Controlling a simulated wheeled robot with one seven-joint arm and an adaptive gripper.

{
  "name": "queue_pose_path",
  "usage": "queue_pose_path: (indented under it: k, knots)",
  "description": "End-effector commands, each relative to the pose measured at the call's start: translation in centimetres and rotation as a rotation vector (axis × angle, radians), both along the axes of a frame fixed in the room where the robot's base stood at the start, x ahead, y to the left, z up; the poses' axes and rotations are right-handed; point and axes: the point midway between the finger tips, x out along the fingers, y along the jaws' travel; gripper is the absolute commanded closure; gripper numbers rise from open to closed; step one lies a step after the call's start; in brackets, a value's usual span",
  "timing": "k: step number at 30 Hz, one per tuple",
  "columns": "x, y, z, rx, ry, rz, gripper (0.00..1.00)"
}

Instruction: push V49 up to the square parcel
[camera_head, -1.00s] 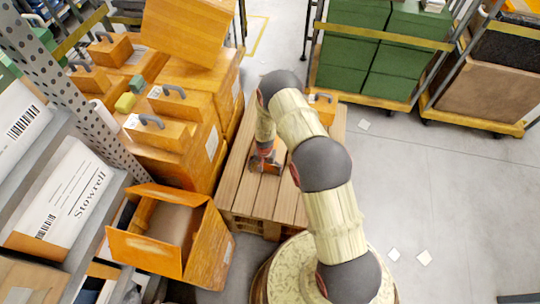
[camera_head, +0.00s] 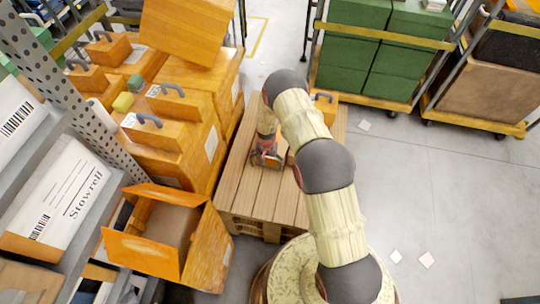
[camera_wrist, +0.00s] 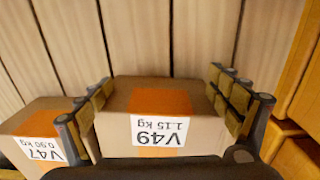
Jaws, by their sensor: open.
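V49 is a brown carton (camera_wrist: 118,97) with an orange strip and a white label reading V49, 1.15 kg, upside down in the wrist view. My gripper (camera_wrist: 163,98) is open, with one finger on each side of V49; whether they touch it I cannot tell. A similar carton, V47 (camera_wrist: 38,115), lies left of the left finger. In the head view my gripper (camera_head: 266,157) is low over the wooden pallet (camera_head: 255,190), and I cannot make out V49 there. I cannot identify the square parcel in either view.
Orange cases (camera_head: 190,105) are stacked left of the pallet, and an open orange box (camera_head: 190,255) stands at its front left. A small orange case with a handle (camera_head: 325,104) is at the pallet's far right. Green boxes (camera_head: 387,55) fill a cart behind. The pallet's front boards are bare.

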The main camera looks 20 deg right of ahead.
Motion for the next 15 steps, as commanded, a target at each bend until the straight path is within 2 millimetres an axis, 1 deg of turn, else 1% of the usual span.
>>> queue_pose_path:
  k: [15]
  knots:
    - [0.49,-0.34,-0.05,0.000,0.000,0.000,0.09]
